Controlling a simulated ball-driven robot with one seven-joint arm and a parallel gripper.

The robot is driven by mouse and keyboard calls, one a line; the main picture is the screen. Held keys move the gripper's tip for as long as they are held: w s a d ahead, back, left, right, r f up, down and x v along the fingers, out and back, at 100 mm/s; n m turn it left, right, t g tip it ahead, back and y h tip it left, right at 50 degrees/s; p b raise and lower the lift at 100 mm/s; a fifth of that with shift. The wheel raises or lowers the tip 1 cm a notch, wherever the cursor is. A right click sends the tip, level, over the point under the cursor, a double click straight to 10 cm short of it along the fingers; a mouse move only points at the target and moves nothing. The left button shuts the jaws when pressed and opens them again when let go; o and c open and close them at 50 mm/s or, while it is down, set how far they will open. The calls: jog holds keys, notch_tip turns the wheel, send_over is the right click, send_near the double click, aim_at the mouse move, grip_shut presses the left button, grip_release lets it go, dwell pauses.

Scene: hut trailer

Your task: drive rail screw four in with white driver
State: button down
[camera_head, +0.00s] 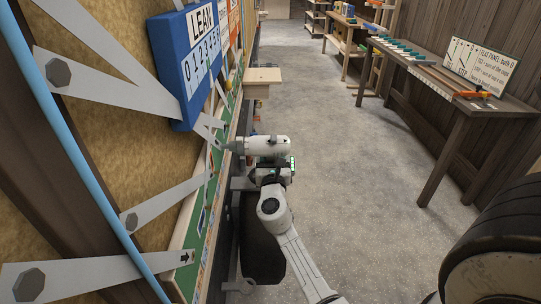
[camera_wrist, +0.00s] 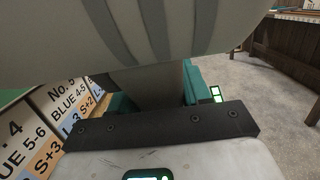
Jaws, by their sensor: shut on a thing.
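The white driver (camera_head: 262,146) is held level in the head view, its nose pointing left at the green strip (camera_head: 205,178) along the wall. I cannot tell whether its tip touches the strip or a screw. My gripper (camera_head: 274,164) is under the driver and shut on it. In the wrist view the driver's pale body with grey stripes (camera_wrist: 160,28) fills the top, and its handle (camera_wrist: 158,85) sits between the teal fingers of my gripper (camera_wrist: 155,95). Rail screw four cannot be made out.
A blue LEAN board (camera_head: 190,60) and grey pointer arms (camera_head: 170,204) stick out from the wall at left. A workbench (camera_head: 440,90) stands at right, with a dark tyre (camera_head: 500,235) nearer. The grey floor between is clear. Label cards (camera_wrist: 30,140) show in the wrist view.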

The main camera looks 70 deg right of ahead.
jog(key=shift+s+d+r, duration=0.1)
jog(key=shift+s+d, duration=0.2)
jog(key=shift+s, duration=0.25)
jog(key=shift+s+d, duration=0.3)
jog(key=shift+s, duration=0.25)
jog(key=d+b, duration=0.1)
jog(key=d, duration=0.1)
jog(key=d+b, duration=0.1)
jog(key=d, duration=0.1)
jog(key=s+d+b, duration=0.1)
jog(key=d, duration=0.1)
jog(key=shift+d, duration=0.25)
jog(key=shift+d+b, duration=0.4)
jog(key=shift+d, duration=0.25)
